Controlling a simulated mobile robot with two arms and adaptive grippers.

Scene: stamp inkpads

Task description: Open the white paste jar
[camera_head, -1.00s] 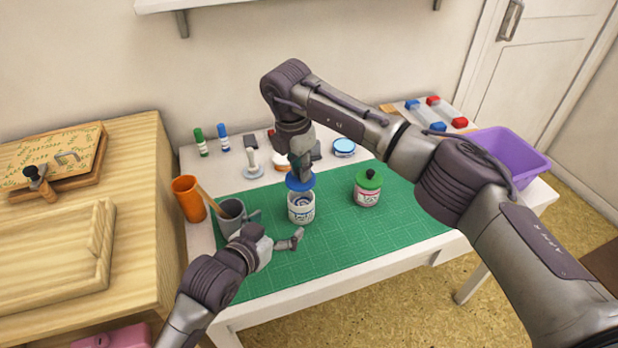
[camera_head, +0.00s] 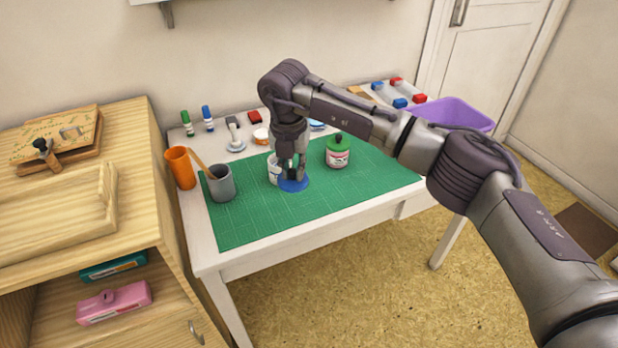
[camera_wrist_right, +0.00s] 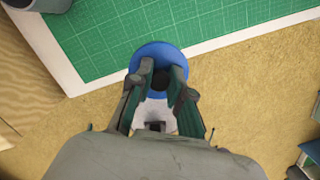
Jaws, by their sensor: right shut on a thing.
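The white paste jar (camera_head: 273,170) stands on the green cutting mat, partly hidden by my right gripper; its mouth is hard to make out. Its blue lid (camera_head: 294,185) is off it, in front and to the right, low over the mat. I cannot tell whether the lid touches the mat. My right gripper (camera_head: 292,172) points down, shut on the lid's dark knob. In the right wrist view the blue lid (camera_wrist_right: 158,50) shows beyond the two fingers (camera_wrist_right: 163,80). My left gripper is not in view.
A pink-labelled jar with a green lid (camera_head: 338,152) stands to the right. A grey cup (camera_head: 221,184) and an orange cup (camera_head: 181,168) stand at the left. A purple bin (camera_head: 455,113) is at the right end. The mat's front part (camera_head: 262,222) is clear.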

